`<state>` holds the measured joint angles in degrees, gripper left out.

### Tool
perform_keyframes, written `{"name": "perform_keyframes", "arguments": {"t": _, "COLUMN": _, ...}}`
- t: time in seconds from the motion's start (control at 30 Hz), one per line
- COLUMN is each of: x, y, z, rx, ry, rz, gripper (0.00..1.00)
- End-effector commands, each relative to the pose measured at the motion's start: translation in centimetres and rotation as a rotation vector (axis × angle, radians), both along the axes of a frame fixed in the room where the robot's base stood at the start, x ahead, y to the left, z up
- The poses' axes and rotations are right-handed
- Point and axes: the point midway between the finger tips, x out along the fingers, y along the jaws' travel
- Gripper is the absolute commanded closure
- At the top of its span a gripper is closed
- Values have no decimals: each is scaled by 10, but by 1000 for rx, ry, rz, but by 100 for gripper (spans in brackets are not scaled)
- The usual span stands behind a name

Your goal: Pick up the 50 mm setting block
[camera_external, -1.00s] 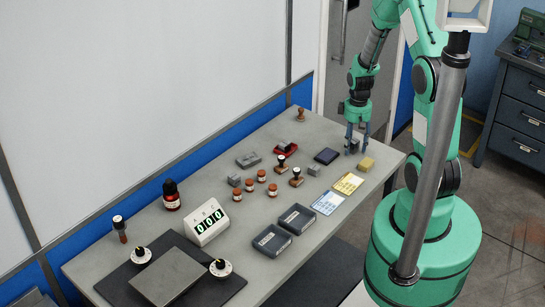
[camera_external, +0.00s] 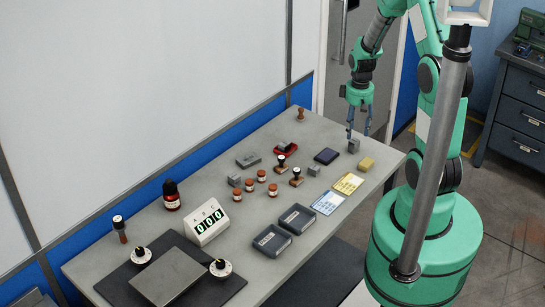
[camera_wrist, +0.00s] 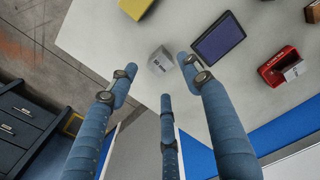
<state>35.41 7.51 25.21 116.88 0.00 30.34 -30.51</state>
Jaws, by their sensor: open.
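A small grey block (camera_external: 353,146) stands on the bench near its right end. It also shows in the wrist view (camera_wrist: 160,61), with a printed label that seems to read 50 mm. My gripper (camera_external: 358,135) is open and empty above this block. In the wrist view my gripper's blue fingers (camera_wrist: 158,80) are spread apart, with the block just beyond their tips and not between them.
A dark blue pad (camera_wrist: 218,38) lies close beside the block. A yellow block (camera_external: 366,164) is on its other side. A red holder (camera_wrist: 278,66) carries a small grey piece. Stamps, jars (camera_external: 272,190) and trays (camera_external: 272,240) fill the bench further left.

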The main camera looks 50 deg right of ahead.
Motion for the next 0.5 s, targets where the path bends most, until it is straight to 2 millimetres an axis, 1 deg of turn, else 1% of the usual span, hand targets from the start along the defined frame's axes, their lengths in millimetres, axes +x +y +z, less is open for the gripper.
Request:
{"name": "perform_keyframes", "arguments": {"t": 0.03, "x": 0, "y": 0, "z": 9, "rx": -1, "ry": -1, "rz": 0, "gripper": 51}}
{"name": "perform_keyframes", "arguments": {"t": 0.1, "x": 0, "y": 0, "z": 20, "rx": -1, "ry": -2, "rz": 0, "gripper": 51}}
{"name": "perform_keyframes", "arguments": {"t": 0.3, "x": 0, "y": 0, "z": 46, "rx": -1, "ry": -1, "rz": 0, "gripper": 51}}
{"name": "perform_keyframes", "arguments": {"t": 0.5, "x": 0, "y": 0, "z": 62, "rx": 0, "ry": 1, "rz": 0, "gripper": 51}}
